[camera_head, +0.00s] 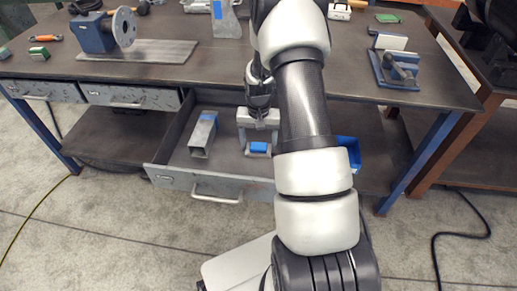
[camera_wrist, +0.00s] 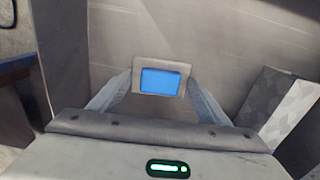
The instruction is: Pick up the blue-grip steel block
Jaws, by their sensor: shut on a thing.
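The blue-grip steel block (camera_head: 258,148) is in the open drawer, with its blue patch facing up. My gripper (camera_head: 258,143) reaches down into the drawer and is shut on this block. In the wrist view the block's blue face with its pale steel rim (camera_wrist: 160,80) sits between my two fingers, one on each side. The block's lower part is hidden, so I cannot tell whether it touches the drawer floor.
The open drawer (camera_head: 228,188) has walls around my gripper. A longer grey steel piece (camera_head: 203,134) with a blue patch lies left of it in the drawer. The workbench top (camera_head: 180,68) overhangs behind. A blue bin (camera_head: 349,150) shows right of my arm.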

